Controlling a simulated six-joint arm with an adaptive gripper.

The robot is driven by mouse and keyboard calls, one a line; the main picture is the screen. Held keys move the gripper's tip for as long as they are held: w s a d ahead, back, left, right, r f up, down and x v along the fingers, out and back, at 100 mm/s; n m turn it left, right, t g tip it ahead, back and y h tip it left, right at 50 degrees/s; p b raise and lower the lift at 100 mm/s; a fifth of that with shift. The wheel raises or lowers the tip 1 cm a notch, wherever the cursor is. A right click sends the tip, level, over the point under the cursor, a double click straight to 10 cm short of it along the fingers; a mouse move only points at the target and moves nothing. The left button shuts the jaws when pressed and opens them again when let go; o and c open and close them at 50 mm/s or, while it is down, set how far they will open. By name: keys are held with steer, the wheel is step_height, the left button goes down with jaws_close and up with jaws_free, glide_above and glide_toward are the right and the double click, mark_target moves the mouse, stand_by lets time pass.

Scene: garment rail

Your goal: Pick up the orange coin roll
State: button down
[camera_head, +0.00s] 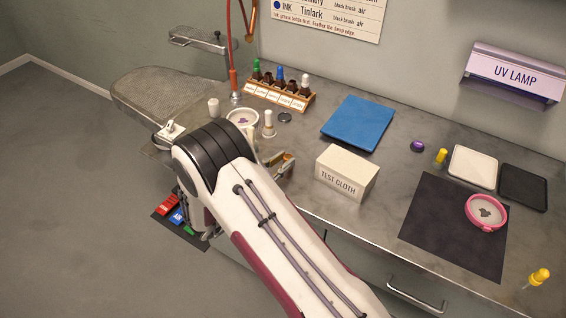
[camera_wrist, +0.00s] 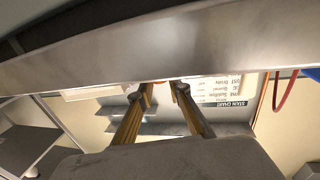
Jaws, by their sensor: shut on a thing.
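My gripper (camera_head: 280,164) is low by the front of the bench, left of the test cloth box, in the head view. My wrist and part of the gripper are hidden behind my arm. In the wrist view its two brass-coloured fingers (camera_wrist: 162,86) stand a little apart at the tips. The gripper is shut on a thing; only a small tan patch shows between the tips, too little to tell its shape. I cannot make out an orange coin roll clearly in either view.
The white test cloth box (camera_head: 345,173) stands just right of my gripper. Behind are a bottle rack (camera_head: 278,96), a white dish (camera_head: 242,117) and a blue tray (camera_head: 358,123). A dark mat (camera_head: 432,222) with a pink ring lies right. Red, blue and green items (camera_head: 178,216) are low left.

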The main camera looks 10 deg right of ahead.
step_height(320, 180, up, 10)
steer(key=shift+f, duration=0.15)
stand_by(0.6)
